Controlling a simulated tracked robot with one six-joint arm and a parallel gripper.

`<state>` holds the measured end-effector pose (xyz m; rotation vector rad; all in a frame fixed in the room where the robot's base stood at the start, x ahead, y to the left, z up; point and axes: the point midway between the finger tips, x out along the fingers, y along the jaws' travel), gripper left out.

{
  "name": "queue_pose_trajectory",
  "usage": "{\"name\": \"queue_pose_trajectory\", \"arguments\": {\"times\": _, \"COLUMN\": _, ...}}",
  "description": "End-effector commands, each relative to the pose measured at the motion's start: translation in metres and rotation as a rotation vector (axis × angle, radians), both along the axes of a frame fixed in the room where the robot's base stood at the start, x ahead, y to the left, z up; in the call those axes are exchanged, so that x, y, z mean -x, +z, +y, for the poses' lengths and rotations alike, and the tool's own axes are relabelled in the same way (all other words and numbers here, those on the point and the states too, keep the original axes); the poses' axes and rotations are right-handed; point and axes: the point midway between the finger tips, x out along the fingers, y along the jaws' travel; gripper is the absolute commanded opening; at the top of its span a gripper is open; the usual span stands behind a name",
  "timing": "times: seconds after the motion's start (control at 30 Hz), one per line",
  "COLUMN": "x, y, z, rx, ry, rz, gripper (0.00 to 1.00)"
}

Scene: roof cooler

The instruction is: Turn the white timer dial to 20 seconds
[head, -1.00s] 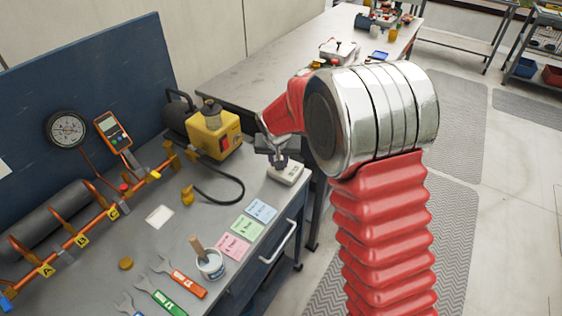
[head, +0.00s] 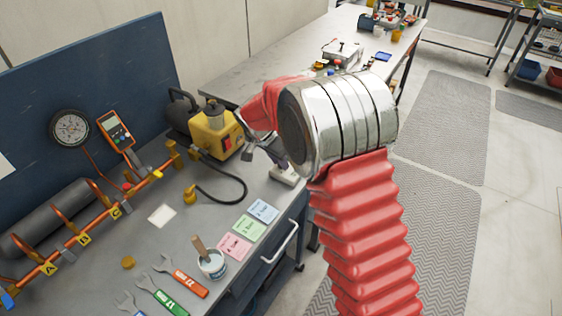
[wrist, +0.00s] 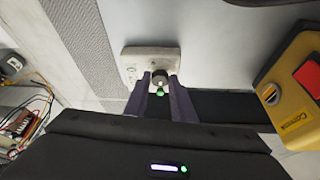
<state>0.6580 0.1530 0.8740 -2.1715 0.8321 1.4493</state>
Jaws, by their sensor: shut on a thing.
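The white timer box (head: 286,176) sits near the bench's right edge in the head view, just under my gripper (head: 281,164). In the wrist view the pale box (wrist: 150,56) shows beyond my fingers. Its small round dial (wrist: 160,76), dark with a light face, is between my two fingertips. My gripper (wrist: 161,84) is shut on the dial. A green spot (wrist: 160,92) shows just below the dial. The dial's scale and setting are too small to read, and my fingers hide part of the box.
The yellow pump (head: 216,132) stands left of my gripper, with a black hose (head: 225,200). Coloured cards (head: 249,229) lie in front of the timer. A cup (head: 211,264) and wrenches (head: 182,279) are nearer. A second table (head: 300,40) is behind.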

Motion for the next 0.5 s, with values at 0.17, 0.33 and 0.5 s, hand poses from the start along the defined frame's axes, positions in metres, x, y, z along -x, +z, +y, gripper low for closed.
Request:
{"name": "queue_pose_trajectory", "arguments": {"times": 0.17, "x": 0.0, "y": -0.0011, "z": -0.0011, "rx": 0.003, "ry": -0.07, "rz": 0.004, "gripper": 0.01}}
{"name": "queue_pose_trajectory", "arguments": {"times": 0.33, "x": -0.0003, "y": -0.0007, "z": -0.0014, "rx": 0.002, "ry": -0.097, "rz": 0.003, "gripper": 0.01}}
{"name": "queue_pose_trajectory", "arguments": {"times": 0.5, "x": -0.0002, "y": -0.0007, "z": -0.0019, "rx": 0.003, "ry": -0.101, "rz": 0.004, "gripper": 0.01}}
